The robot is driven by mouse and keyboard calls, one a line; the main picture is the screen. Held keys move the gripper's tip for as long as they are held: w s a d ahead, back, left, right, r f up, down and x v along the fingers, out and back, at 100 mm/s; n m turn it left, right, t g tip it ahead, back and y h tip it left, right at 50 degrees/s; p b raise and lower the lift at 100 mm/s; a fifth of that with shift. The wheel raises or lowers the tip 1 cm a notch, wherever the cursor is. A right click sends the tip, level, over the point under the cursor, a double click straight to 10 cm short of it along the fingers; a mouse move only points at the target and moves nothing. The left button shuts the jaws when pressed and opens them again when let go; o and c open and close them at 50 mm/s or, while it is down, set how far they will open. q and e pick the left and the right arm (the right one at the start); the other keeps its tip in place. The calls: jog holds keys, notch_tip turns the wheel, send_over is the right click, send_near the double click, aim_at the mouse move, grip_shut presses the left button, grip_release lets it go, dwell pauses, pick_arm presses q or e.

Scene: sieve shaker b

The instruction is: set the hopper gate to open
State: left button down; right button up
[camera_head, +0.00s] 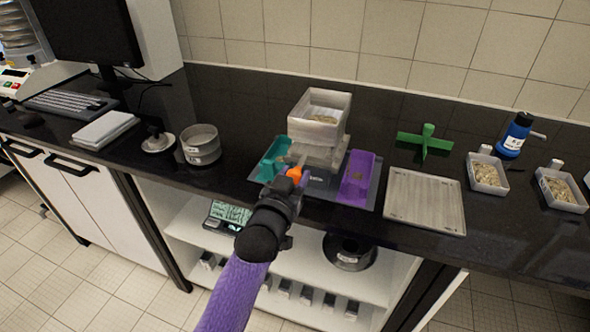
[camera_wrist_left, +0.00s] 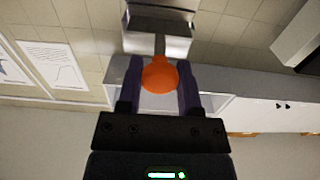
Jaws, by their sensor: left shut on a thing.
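The hopper (camera_head: 319,117) is a pale, square, open-topped box with grainy material in it. It stands on the bench between a teal tray (camera_head: 272,160) and a purple tray (camera_head: 358,177). An orange knob (camera_head: 295,172) sits at its front, by my left gripper (camera_head: 289,180). In the left wrist view the orange knob (camera_wrist_left: 159,76) is between the two purple fingers of my left gripper (camera_wrist_left: 161,84), which is shut on it. A short metal stem (camera_wrist_left: 159,45) runs from the knob to the grey metal hopper body (camera_wrist_left: 158,22). My right gripper is not in view.
A round sieve (camera_head: 200,144) stands left of the hopper. A green cross-shaped piece (camera_head: 425,141), a flat pale tray (camera_head: 425,200), filled trays (camera_head: 488,174) and a blue bottle (camera_head: 516,134) are to the right. An open shelf lies below the bench front.

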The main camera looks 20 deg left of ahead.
pick_arm(q)
jog(key=shift+f, duration=0.15)
jog(key=shift+c, duration=1.3)
grip_release()
jog(key=shift+s, duration=0.1)
jog(key=s+p, duration=0.2)
jog(key=s, duration=0.8)
jog(key=shift+a, duration=0.15)
